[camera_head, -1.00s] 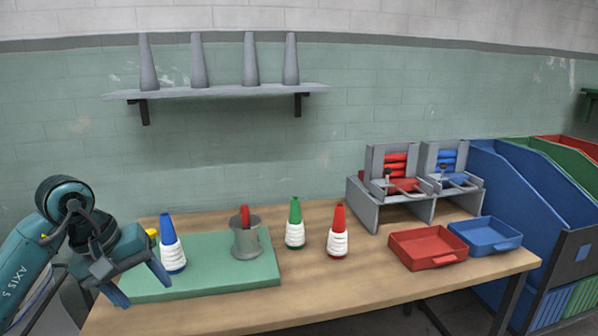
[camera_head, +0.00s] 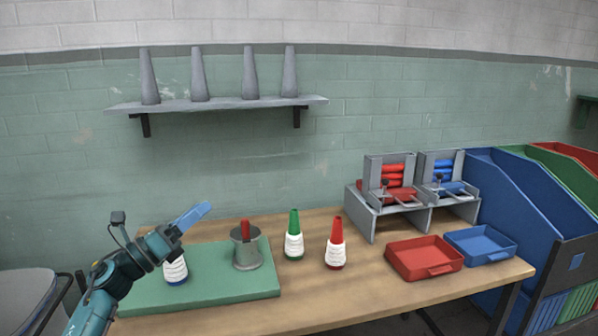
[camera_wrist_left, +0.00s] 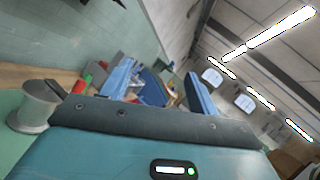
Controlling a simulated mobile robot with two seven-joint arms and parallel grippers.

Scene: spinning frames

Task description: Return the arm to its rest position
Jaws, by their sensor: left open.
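My left gripper (camera_head: 196,213) is raised at the left of the head view, its fingers pointing up and to the right. It is open and empty, in front of the green mat's left part. In the left wrist view its two blue fingers stand apart. Behind it, a white-wound bobbin (camera_head: 176,271) stands on the green mat (camera_head: 215,286); the arm hides its blue top. My right gripper is not in view.
A grey pot (camera_head: 246,256) with a red piece stands on the mat. Green-topped (camera_head: 294,243) and red-topped (camera_head: 336,250) bobbins stand on the table. Red (camera_head: 424,261) and blue (camera_head: 480,247) trays lie right. A shelf (camera_head: 220,104) holds grey cones.

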